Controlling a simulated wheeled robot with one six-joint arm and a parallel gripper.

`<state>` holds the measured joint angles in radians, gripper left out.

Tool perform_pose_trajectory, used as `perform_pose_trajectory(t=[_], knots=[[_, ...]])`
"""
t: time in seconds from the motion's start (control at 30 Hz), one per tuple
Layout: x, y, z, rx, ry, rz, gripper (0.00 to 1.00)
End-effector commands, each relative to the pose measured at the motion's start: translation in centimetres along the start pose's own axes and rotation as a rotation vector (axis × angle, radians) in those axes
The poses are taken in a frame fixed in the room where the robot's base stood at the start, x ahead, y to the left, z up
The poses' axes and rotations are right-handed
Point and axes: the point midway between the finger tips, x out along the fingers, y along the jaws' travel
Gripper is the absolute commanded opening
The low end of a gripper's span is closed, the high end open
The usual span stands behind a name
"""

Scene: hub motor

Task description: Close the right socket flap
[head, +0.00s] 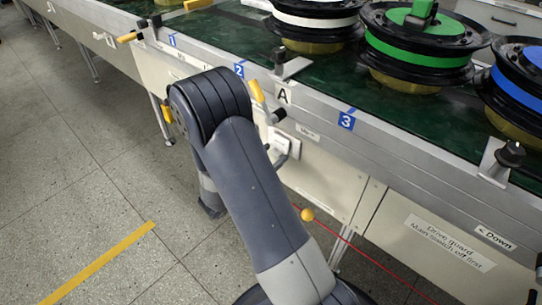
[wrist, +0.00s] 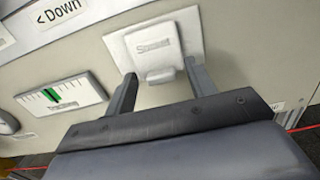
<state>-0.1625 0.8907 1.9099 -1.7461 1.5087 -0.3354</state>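In the wrist view a pale square socket plate (wrist: 190,32) is on the beige panel. Its raised flap (wrist: 152,45) carries small lettering, too blurred to read fully, and has a rounded lip at its lower edge. My gripper (wrist: 162,85) is open, with one finger on each side below the flap and the lip between them in the picture. Whether the fingers touch it, or how far the flap stands open, I cannot tell. In the head view white socket fittings (head: 284,143) show beside my arm, partly covered by it. My gripper is not clearly visible there.
A gauge with a green band (wrist: 55,97) and a "Down" label (wrist: 60,12) are left of the socket in the wrist view. The conveyor edge (head: 400,150) with clamps and wheel hubs stands above the panels. A red line (head: 370,258) crosses low.

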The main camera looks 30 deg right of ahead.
Motion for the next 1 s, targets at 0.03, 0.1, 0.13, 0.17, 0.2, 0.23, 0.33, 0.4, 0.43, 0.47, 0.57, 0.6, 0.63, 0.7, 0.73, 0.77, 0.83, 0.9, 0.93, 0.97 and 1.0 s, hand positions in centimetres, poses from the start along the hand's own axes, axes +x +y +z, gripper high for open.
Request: perform_pose_trajectory(t=[0.03, 0.1, 0.13, 0.17, 0.2, 0.23, 0.33, 0.4, 0.43, 0.47, 0.57, 0.6, 0.63, 0.7, 0.73, 0.77, 0.83, 0.9, 0.93, 0.97, 1.0], knots=[[-0.01, 0.01, 0.0, 0.0, 0.0, 0.0, 0.48], [-0.02, 0.01, 0.0, 0.0, 0.0, 0.0, 0.42], [-0.02, 0.01, 0.0, 0.0, 0.0, 0.0, 0.4], [-0.02, 0.01, 0.0, 0.0, 0.0, 0.0, 0.37], [-0.02, 0.01, 0.0, 0.0, 0.0, 0.0, 0.34], [-0.02, 0.01, 0.0, 0.0, 0.0, 0.0, 0.32], [-0.02, 0.01, 0.0, 0.0, 0.0, 0.0, 0.23], [-0.02, 0.0, -0.01, 0.0, 0.0, 0.0, 0.18], [-0.02, 0.0, -0.01, 0.0, 0.0, 0.0, 0.15], [-0.03, 0.0, -0.01, 0.0, 0.0, 0.0, 0.13], [-0.01, 0.0, -0.08, -0.001, -0.002, 0.0, 0.1], [0.04, -0.01, -0.23, -0.001, -0.01, -0.001, 0.1], [0.11, -0.02, -0.37, -0.002, -0.019, -0.001, 0.1], [0.3, -0.04, -0.72, -0.003, -0.049, -0.002, 0.1], [0.38, -0.05, -0.82, -0.003, -0.063, -0.003, 0.1], [0.45, -0.05, -0.87, -0.003, -0.077, -0.002, 0.1], [0.56, -0.01, -0.87, -0.002, -0.104, -0.001, 0.1], [0.62, 0.0, -0.77, 0.0, -0.122, -0.001, 0.1], [0.63, 0.01, -0.73, 0.0, -0.125, -0.001, 0.1], [0.64, 0.01, -0.68, 0.0, -0.128, -0.001, 0.1], [0.64, 0.02, -0.62, 0.001, -0.128, 0.0, 0.1]])
